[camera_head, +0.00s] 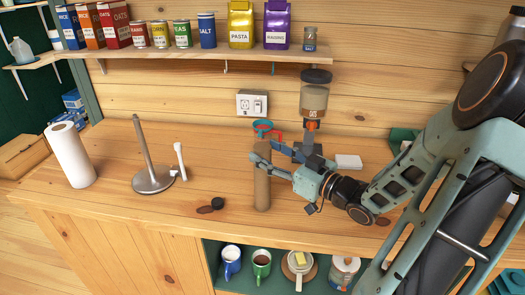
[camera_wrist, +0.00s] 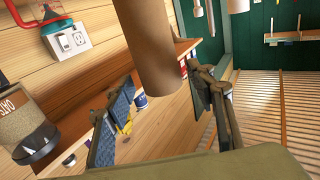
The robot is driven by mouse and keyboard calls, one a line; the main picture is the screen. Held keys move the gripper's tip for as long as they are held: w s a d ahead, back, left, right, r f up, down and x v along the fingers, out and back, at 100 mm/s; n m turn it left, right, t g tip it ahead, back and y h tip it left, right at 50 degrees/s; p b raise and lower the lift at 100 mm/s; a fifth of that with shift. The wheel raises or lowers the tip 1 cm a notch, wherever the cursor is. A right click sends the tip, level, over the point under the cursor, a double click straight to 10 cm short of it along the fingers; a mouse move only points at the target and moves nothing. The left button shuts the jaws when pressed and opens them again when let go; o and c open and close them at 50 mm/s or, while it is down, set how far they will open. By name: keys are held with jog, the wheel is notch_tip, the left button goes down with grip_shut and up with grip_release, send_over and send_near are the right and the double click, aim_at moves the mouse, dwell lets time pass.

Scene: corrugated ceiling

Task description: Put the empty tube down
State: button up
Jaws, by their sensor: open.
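The empty tube (camera_head: 262,187) is a plain brown cardboard roll core. In the head view it stands upright, its lower end apparently on the wooden counter (camera_head: 225,170). My gripper (camera_head: 268,157) is at its upper part, coming from the right. In the wrist view the tube (camera_wrist: 150,45) shows between and beyond my spread fingers, with visible gaps on both sides. My gripper (camera_wrist: 160,98) is open there. Part of the tube's upper end is hidden by my fingers in the head view.
A metal paper-towel holder (camera_head: 153,182) and a full white roll (camera_head: 70,156) stand to the left. A coffee grinder (camera_head: 314,98) and a red-handled item (camera_head: 264,128) are behind.

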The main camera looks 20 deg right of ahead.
jog(key=v, duration=1)
jog(key=shift+w, duration=0.1)
